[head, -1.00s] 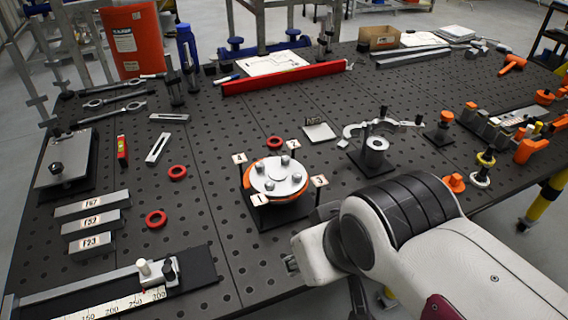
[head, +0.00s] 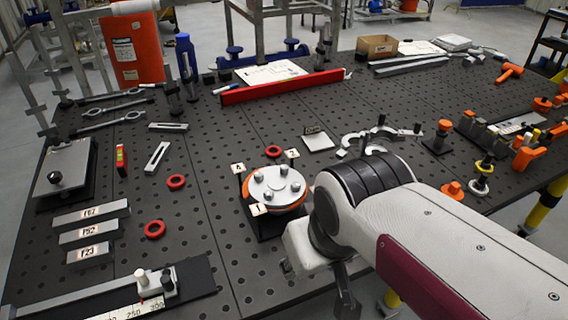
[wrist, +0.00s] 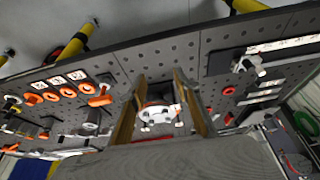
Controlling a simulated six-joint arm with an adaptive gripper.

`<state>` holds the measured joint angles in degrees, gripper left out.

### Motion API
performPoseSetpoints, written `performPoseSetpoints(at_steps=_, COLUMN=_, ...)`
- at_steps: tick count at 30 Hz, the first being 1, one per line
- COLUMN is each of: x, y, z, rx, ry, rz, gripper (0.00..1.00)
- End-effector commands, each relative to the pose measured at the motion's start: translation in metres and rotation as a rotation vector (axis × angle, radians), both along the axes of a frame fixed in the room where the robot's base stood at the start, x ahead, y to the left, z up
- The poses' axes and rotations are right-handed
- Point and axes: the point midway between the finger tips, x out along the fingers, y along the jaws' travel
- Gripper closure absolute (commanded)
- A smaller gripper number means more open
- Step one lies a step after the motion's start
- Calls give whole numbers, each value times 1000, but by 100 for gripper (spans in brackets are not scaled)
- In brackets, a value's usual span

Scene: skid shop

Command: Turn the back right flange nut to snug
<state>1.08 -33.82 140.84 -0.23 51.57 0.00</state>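The round flange (head: 270,188) has a pale metal top over an orange layer and sits on a dark base at mid-table in the head view. Several hex nuts stand on it; the back right nut (head: 284,170) is uncovered, near a small number card (head: 292,153). My arm hides the space just right of the flange. In the wrist view the flange (wrist: 158,113) shows, tilted, between the two fingers of my gripper (wrist: 160,78), which are spread apart with nothing held. In the head view my gripper is low, front right of the flange, partly out of clear sight.
Red rings (head: 155,229) lie left of and behind the flange. Labelled bars (head: 91,213) and a ruled slide (head: 140,285) are at left. A long red bar (head: 283,87) lies behind. Grey clamp parts (head: 368,140) stand behind my arm. Open table lies left of the flange.

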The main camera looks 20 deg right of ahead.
Motion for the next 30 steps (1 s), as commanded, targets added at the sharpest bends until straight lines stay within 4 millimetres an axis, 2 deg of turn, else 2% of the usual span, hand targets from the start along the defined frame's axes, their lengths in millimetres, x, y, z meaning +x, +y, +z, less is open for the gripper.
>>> performPoseSetpoints(at_steps=17, x=87, y=-22, z=-4, rx=-24, ry=106, rz=-73, gripper=68)
performPoseSetpoints(at_steps=30, x=173, y=-46, z=-15, rx=-37, ry=129, rz=-192, gripper=68)
